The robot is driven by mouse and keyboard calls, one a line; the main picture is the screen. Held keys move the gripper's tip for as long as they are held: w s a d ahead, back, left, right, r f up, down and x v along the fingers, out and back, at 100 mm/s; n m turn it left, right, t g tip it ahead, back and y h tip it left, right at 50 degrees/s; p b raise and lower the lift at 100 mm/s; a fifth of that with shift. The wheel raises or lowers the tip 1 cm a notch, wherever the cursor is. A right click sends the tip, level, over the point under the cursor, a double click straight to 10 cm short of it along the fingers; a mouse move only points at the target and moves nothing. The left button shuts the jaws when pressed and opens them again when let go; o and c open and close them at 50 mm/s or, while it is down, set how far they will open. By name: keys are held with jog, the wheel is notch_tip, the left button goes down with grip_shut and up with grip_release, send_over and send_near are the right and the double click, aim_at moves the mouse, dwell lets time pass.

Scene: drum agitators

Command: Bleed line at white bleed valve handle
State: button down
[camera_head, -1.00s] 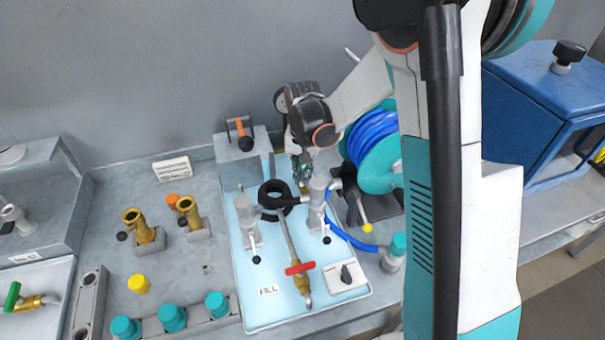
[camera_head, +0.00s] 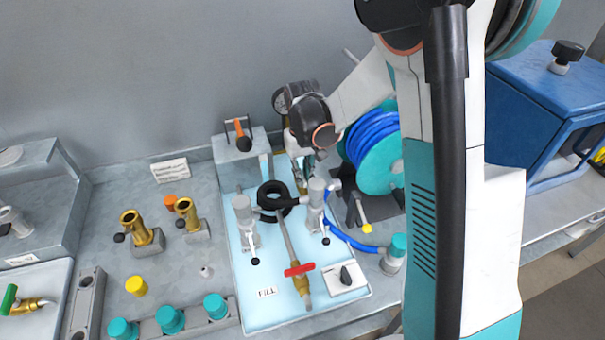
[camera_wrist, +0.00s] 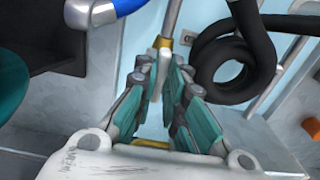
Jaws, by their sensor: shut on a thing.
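My gripper (camera_head: 299,176) reaches down behind the two grey cylinders at the back of the light-blue fill panel (camera_head: 262,312). In the wrist view its teal-padded fingers (camera_wrist: 159,78) are close together around a narrow pale piece (camera_wrist: 154,86), which looks like the white bleed valve handle. The fingers hide most of it. A brass fitting (camera_wrist: 162,43) on a grey pipe sits just beyond the fingertips. In the head view my wrist covers the valve.
A black coiled hose (camera_wrist: 223,70) lies right of the fingers. The blue hose reel (camera_head: 372,150) stands close to my wrist. A red-handled valve (camera_head: 299,269) is at the panel's front. Brass fittings (camera_head: 140,229) and teal caps (camera_head: 170,320) are left.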

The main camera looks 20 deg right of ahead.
jog(key=c, duration=1.7)
grip_release()
jog(key=shift+o, duration=0.2)
jog(key=shift+r, duration=0.1)
notch_tip(320, 180, up, 12)
